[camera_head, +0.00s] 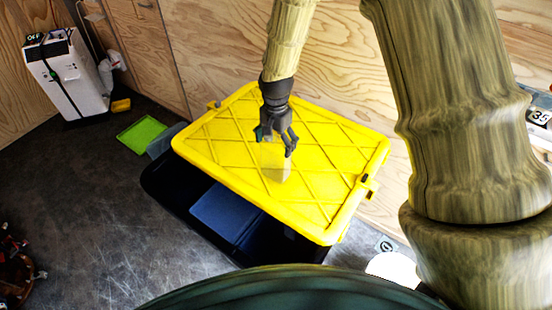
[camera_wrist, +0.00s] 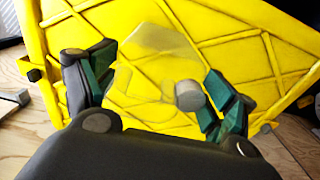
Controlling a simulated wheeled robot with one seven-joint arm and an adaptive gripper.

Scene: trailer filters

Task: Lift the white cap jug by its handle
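The jug (camera_head: 274,163) is a pale, see-through container on the yellow lid. In the wrist view, the clear jug body (camera_wrist: 155,45) shows with a round whitish-grey cap (camera_wrist: 189,95) facing the camera. My gripper (camera_head: 276,142) is over the lid, right at the jug, and hides part of it in the head view. In the wrist view my gripper (camera_wrist: 160,88) has its fingers wide apart, one on each side of the jug, with the cap nearer the right finger. The handle is hard to make out against the yellow.
The yellow ribbed lid (camera_head: 215,140) lies across a dark bin (camera_head: 170,183) with a blue item (camera_head: 226,212) inside. A plywood wall stands close behind. A green tray (camera_head: 142,134) and a white machine (camera_head: 68,75) are at left. The floor at left is mostly clear.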

